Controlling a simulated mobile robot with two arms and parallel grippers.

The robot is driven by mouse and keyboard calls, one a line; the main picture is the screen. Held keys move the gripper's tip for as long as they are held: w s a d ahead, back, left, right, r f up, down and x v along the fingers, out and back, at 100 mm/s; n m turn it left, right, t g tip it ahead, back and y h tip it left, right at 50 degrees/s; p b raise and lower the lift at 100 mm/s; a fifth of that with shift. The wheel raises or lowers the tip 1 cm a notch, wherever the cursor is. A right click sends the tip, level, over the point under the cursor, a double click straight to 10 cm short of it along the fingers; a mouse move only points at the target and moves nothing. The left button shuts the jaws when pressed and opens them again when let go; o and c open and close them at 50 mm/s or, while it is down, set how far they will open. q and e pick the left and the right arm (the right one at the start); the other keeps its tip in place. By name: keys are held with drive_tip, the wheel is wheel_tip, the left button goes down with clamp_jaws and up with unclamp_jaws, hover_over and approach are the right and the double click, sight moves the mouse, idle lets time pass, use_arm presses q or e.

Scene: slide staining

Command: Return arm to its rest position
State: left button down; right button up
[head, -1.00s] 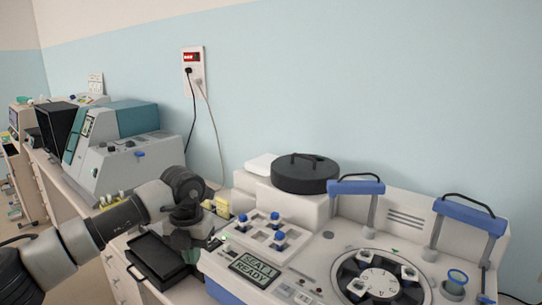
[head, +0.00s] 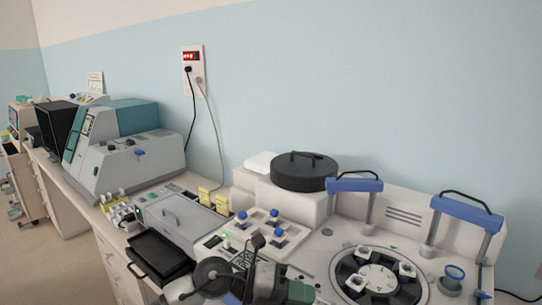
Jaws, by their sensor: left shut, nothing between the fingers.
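My left arm crosses the bottom middle of the head view, and its gripper (head: 250,256) is shut and empty. It is low in front of the white staining machine (head: 321,247). The arm covers the machine's front display and part of its front edge. The round carousel (head: 378,280) with white slide holders is to the right of my gripper, apart from it. My right gripper is not in view.
A black tray (head: 158,258) and a grey lidded box (head: 178,217) are left of the arm. A black round lid (head: 304,172) and two blue-handled clamps (head: 355,185) stand on the machine. A grey-teal instrument (head: 125,150) is farther back. Open floor lies at far left.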

use_arm(q)
drive_tip(key=a+r+n+t+h, duration=0.2)
drive_tip(key=a+r+n+t, duration=0.25)
drive_tip(key=n+t, duration=1.15)
drive_tip(key=s+a+f+n+t+y, duration=0.1)
drive_tip(key=s+a+f+n+y, duration=0.1)
drive_tip(key=a+f+n+y, duration=1.15)
drive_tip(key=s+a+f+n+g+y, duration=0.1)
drive_tip(key=s+a+f+n+g, duration=0.2)
drive_tip(key=s, duration=0.5)
drive_tip(key=s+a+f+n+g+y, duration=0.2)
drive_tip(key=s+a+f+g, duration=0.1)
drive_tip(key=s+f+g, duration=0.3)
drive_tip(key=s+a+f+n+g+y, duration=0.15)
drive_tip(key=s+f+g, duration=0.25)
drive_tip(key=s, duration=0.5)
wheel_tip(320, 180, down, 28)
drive_tip(key=g+b, duration=0.1)
drive_tip(key=b, duration=0.1)
drive_tip(key=s+a+f, duration=0.2)
drive_tip(key=s+f, duration=0.6)
drive_tip(key=s+a+f+g+b, duration=0.1)
drive_tip(key=s+f, duration=0.7)
drive_tip(key=shift+s+a+f, duration=0.15)
drive_tip(key=shift+s+a, duration=0.05)
drive_tip(key=shift+a, duration=0.15)
